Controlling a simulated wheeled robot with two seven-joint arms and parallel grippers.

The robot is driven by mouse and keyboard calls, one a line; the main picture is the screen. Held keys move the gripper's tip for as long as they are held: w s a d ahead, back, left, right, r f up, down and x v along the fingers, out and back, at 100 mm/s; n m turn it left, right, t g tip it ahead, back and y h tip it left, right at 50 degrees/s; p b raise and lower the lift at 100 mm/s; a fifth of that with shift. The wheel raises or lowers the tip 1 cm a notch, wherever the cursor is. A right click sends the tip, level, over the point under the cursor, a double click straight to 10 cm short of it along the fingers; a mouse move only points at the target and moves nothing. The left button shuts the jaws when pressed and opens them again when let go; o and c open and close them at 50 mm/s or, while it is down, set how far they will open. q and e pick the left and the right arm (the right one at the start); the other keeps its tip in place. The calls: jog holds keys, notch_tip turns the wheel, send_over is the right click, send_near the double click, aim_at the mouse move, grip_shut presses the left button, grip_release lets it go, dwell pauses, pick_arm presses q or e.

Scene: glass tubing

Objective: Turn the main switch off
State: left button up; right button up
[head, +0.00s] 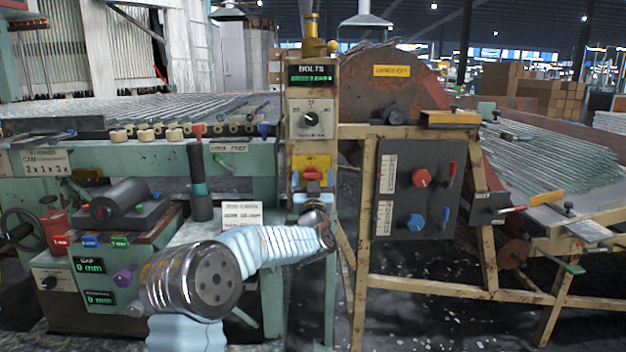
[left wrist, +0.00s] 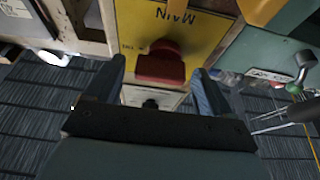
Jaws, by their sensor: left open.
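The main switch is a red handle (head: 312,174) on a yellow plate (head: 312,161) low on the cream control post. In the left wrist view the red handle (left wrist: 160,64) sits on the yellow plate (left wrist: 187,30), which is marked MAIN. My left arm reaches up to the post, and my left gripper (head: 312,193) is just below and in front of the switch. In the left wrist view my left gripper (left wrist: 158,72) is open, with one finger on each side of the handle. I cannot tell whether the fingers touch it. My right gripper is not in view.
Above the switch are a dial (head: 311,120) and a green BOLTS display (head: 311,75). A dark panel (head: 416,205) with red and blue knobs stands to the right. A teal machine (head: 240,160) with several small levers is to the left.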

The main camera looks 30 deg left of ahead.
pick_arm(q)
jog(key=c, duration=1.1)
jog(key=shift+o, duration=0.2)
jog(key=n+g+y+b, duration=0.1)
jog(key=n, duration=0.2)
jog(key=n+g+y+b, duration=0.1)
jog(key=n, duration=0.2)
jog(key=n+g+y+b, duration=0.1)
jog(key=n+b, duration=0.1)
jog(key=n, duration=0.1)
jog(key=shift+d, duration=0.1)
jog(key=n+g+y, duration=0.1)
jog(key=n+g, duration=0.1)
jog(key=n, duration=0.1)
jog(key=shift+r+n, duration=0.1)
jog(key=shift+n, duration=0.2)
jog(key=n+g, duration=0.1)
jog(key=n, duration=0.2)
jog(key=shift+r+g, duration=0.15)
jog(key=shift+g, duration=0.15)
jog(key=n+g+p, duration=0.1)
jog(key=n, duration=0.3)
jog(key=shift+n+g+h+p, duration=0.5)
jog(key=shift+n+g+p, duration=0.1)
jog(key=shift+n, duration=0.8)
